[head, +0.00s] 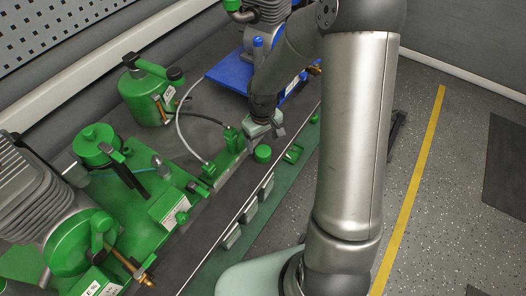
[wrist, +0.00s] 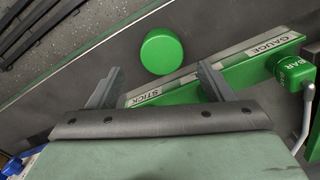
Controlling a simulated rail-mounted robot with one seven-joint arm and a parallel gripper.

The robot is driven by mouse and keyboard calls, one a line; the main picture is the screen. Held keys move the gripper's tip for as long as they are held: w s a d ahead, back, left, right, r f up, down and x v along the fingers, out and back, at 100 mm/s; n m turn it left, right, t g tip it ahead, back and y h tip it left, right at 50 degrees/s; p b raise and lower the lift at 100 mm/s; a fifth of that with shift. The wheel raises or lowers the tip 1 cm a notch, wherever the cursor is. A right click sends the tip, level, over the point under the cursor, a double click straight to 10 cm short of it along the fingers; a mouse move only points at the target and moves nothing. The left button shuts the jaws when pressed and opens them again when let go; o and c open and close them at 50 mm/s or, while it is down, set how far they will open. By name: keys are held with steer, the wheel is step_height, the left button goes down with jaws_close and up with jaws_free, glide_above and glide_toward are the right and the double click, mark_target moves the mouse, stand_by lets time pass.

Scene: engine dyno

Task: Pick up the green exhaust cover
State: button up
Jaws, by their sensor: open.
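A round green cap (head: 262,153), which looks like the green exhaust cover, lies on the dark bench close to its front edge. It also shows in the wrist view (wrist: 161,52) as a plain green disc just beyond the fingertips. My gripper (head: 268,131) is low over the bench, just behind the cap in the head view. In the wrist view my gripper (wrist: 160,78) is open, with nothing held between its fingers. The cap's height above the bench is hard to judge from above.
A green bar labelled GAUGE STICK (wrist: 235,70) lies under the right finger, near a green BAR fitting (wrist: 294,72). A green can (head: 146,98) and green engine stand (head: 130,205) are left. A blue stand (head: 234,72) is behind.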

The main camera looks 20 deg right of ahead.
mark_target(263, 151)
steer(key=f, duration=0.3)
steer(key=shift+s+f+p, duration=0.35)
steer(key=shift+f+p, duration=0.05)
steer(key=shift+f, duration=0.6)
steer(key=c, duration=1)
steer(key=shift+r, duration=0.15)
